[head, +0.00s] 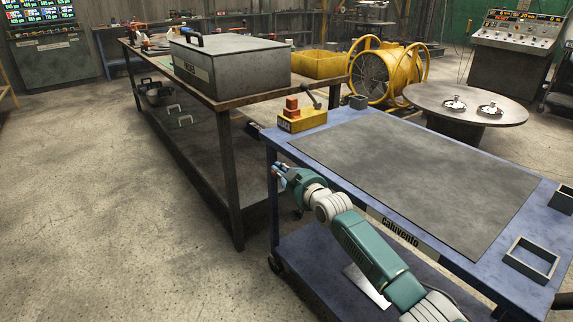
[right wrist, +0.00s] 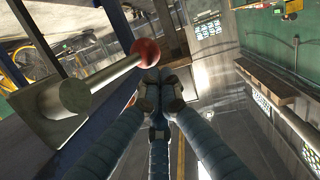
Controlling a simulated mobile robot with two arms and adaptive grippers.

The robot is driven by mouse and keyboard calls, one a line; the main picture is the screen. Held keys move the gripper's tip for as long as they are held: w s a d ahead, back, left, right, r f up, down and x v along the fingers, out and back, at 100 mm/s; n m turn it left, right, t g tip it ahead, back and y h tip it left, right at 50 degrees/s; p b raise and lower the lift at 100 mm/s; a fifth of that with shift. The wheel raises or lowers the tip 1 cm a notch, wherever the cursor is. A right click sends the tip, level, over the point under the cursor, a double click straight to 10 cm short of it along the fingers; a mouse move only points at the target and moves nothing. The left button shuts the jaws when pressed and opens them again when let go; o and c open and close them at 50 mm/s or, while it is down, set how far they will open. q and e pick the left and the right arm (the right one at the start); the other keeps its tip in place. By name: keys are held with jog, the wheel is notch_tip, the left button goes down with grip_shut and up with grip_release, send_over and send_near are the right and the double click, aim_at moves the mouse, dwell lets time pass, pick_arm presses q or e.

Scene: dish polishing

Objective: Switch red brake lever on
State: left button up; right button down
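The red ball knob (right wrist: 146,52) of the brake lever shows in the right wrist view, just beyond my fingertips. Its pale grey shaft (right wrist: 112,74) runs down left to a round pivot (right wrist: 70,97) on a grey plate (right wrist: 38,125). My right gripper (right wrist: 160,98) has its blue fingers drawn together at the tips, with nothing seen held between them. The fingertips overlap the knob's lower edge in the picture; I cannot tell whether they touch it. In the head view my right gripper (head: 283,173) is beside the blue cart's left front corner. My left gripper is out of view.
The blue cart (head: 285,165) carries a grey mat (head: 410,175) and a yellow box (head: 302,121) with a dark-knobbed lever. A long brown-topped table (head: 232,101) stands close behind at left. Open floor (head: 110,210) lies to the left.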

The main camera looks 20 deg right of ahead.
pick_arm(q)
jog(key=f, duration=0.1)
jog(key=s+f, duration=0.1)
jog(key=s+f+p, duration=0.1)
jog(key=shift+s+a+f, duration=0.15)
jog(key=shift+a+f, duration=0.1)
pick_arm(e)
jog(key=f, duration=0.1)
jog(key=f+g, duration=0.1)
jog(key=f, duration=0.1)
jog(key=f+g, duration=0.1)
jog(key=f, duration=0.1)
jog(key=shift+w+a+f, duration=0.15)
jog(key=shift+w, duration=0.25)
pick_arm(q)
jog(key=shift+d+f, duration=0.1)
pick_arm(e)
jog(key=shift+f, duration=0.1)
dwell(0.4)
jog(key=v, duration=1.2)
jog(key=shift+a, duration=0.1)
dwell(0.3)
